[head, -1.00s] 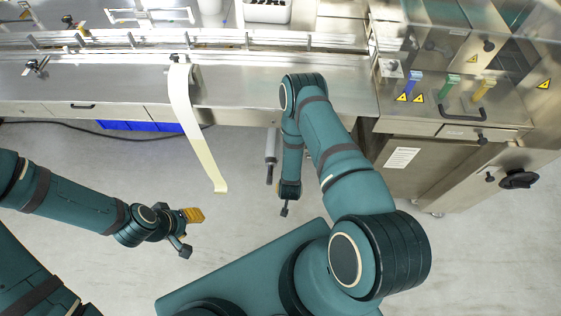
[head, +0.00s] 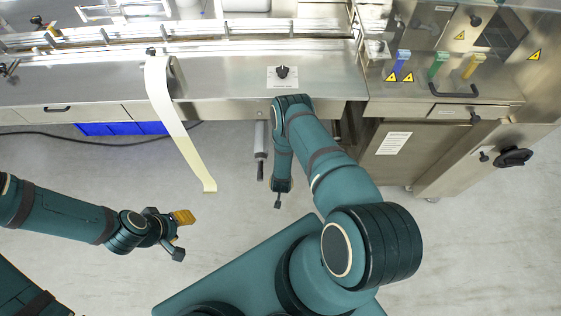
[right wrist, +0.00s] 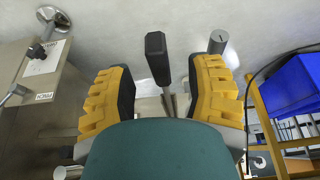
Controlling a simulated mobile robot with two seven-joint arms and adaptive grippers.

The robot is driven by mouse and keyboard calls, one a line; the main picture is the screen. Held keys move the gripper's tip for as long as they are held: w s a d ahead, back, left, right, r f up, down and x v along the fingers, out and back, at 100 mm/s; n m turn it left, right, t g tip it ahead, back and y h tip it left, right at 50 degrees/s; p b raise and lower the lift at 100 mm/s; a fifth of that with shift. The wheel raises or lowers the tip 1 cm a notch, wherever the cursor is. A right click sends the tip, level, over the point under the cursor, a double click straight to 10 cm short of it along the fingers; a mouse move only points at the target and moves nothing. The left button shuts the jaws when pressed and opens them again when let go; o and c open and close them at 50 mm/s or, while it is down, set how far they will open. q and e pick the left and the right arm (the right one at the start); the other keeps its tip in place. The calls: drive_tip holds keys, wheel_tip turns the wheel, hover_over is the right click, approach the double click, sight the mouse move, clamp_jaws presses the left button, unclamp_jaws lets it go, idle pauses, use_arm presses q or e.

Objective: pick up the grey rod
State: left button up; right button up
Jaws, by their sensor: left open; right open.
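In the head view a grey cylinder with a dark lower end, which looks like the grey rod (head: 261,140), hangs below the counter's front edge, just left of my right forearm. In the right wrist view a grey cylinder (right wrist: 218,42) stands beyond the right finger, outside the jaws. A black handle (right wrist: 155,55) on a metal shaft shows between the fingers. My right gripper (right wrist: 160,88) is open, its yellow pads apart; in the head view it is mostly hidden by its own arm. My left gripper (head: 180,235) is open and empty over the floor at left.
A steel counter (head: 225,88) runs across the back. A pale film strip (head: 180,125) hangs from it between my arms. Blue bins (head: 122,128) sit under the counter. A steel cabinet (head: 395,165) stands right of my right arm.

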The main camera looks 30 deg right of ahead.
drive_tip(key=shift+x, duration=0.95)
clamp_jaws()
drive_tip(key=shift+r, duration=0.15)
